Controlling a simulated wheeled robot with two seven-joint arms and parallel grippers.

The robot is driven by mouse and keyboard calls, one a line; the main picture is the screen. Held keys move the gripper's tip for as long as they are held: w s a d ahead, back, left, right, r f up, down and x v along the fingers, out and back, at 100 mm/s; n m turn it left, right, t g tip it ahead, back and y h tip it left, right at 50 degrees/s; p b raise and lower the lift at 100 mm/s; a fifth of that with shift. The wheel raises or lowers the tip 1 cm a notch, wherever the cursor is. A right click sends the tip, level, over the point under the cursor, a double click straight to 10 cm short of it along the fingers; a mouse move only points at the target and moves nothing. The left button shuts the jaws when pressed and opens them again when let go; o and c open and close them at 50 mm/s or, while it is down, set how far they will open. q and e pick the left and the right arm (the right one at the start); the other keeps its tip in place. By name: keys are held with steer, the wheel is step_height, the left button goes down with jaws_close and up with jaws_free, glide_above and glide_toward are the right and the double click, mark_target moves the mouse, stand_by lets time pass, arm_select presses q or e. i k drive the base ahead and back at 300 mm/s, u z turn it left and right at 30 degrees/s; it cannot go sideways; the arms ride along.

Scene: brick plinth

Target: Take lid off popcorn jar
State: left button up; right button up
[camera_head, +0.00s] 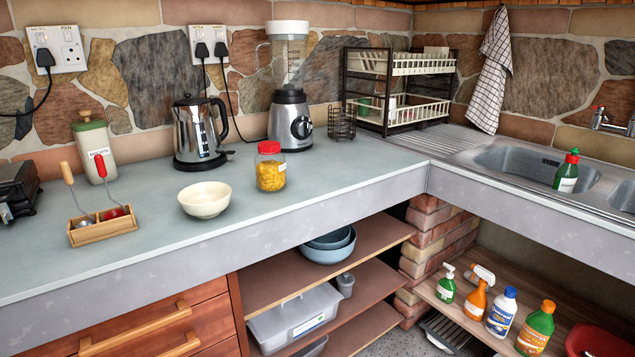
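The popcorn jar (270,175) stands upright on the counter, right of the white bowl and in front of the blender. It is clear and holds yellow kernels. Its red lid (269,148) sits on top of the jar. Neither of my grippers shows in the head view, and nothing touches the jar.
The grey counter (330,175) is clear right of the jar. Nearby stand a white bowl (204,199), a kettle (197,135), a blender (289,110) and a wooden box (103,229) with two upright handled tools. A dish rack (405,85) and sink (525,163) are at the right.

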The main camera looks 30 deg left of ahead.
mark_target(271, 169)
steer(key=z, duration=1.05)
steer(key=i, duration=0.25)
steer(key=u, duration=1.1)
steer(key=i, duration=1.4)
steer(key=u, duration=1.3)
